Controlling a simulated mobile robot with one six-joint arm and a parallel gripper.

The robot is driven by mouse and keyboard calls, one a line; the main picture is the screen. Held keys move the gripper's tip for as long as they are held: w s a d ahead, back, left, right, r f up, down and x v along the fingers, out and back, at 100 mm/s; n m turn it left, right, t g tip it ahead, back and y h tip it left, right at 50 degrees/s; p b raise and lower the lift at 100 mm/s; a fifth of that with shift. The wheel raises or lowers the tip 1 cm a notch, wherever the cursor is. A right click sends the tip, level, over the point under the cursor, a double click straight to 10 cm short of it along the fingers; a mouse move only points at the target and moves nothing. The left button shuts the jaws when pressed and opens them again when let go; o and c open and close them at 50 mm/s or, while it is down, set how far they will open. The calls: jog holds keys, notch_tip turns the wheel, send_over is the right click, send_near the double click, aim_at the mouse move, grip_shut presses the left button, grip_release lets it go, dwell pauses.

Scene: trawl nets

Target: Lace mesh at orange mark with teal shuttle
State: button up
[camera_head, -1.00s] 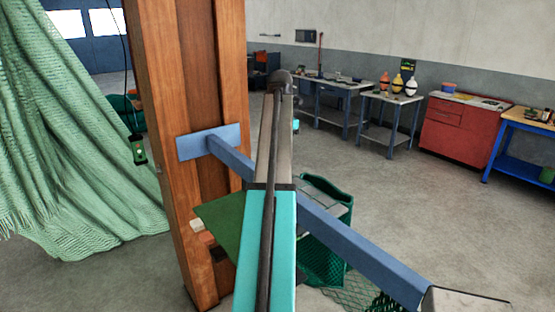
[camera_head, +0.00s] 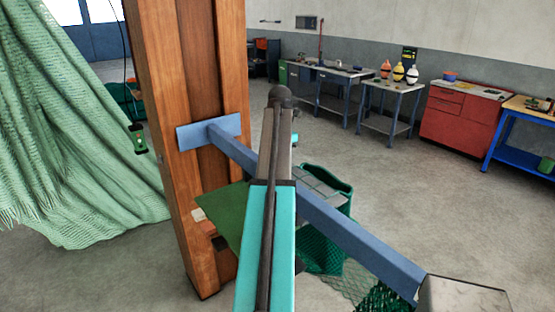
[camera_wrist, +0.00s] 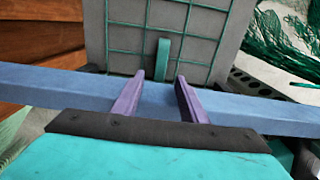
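In the wrist view, a short teal piece (camera_wrist: 162,58), which looks like the shuttle, stands upright in front of a grey panel strung with a green square mesh (camera_wrist: 124,45). My gripper (camera_wrist: 160,76) has two purple fingers spread apart, one to each side of the teal piece's lower end. The fingers look empty; whether they reach to the depth of the teal piece I cannot tell. I see no clear orange mark on the mesh. In the head view, my teal arm hides my gripper and the shuttle.
A blue beam (camera_head: 355,237) runs from the wooden post (camera_head: 170,90) across the view, and crosses just behind or under my fingers in the wrist view. A green net (camera_head: 75,150) hangs at left. Benches line the back wall.

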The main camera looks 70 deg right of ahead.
jog(key=shift+f+p, duration=1)
jog(key=shift+f, duration=2.3)
jog(key=shift+c, duration=0.3)
grip_shut()
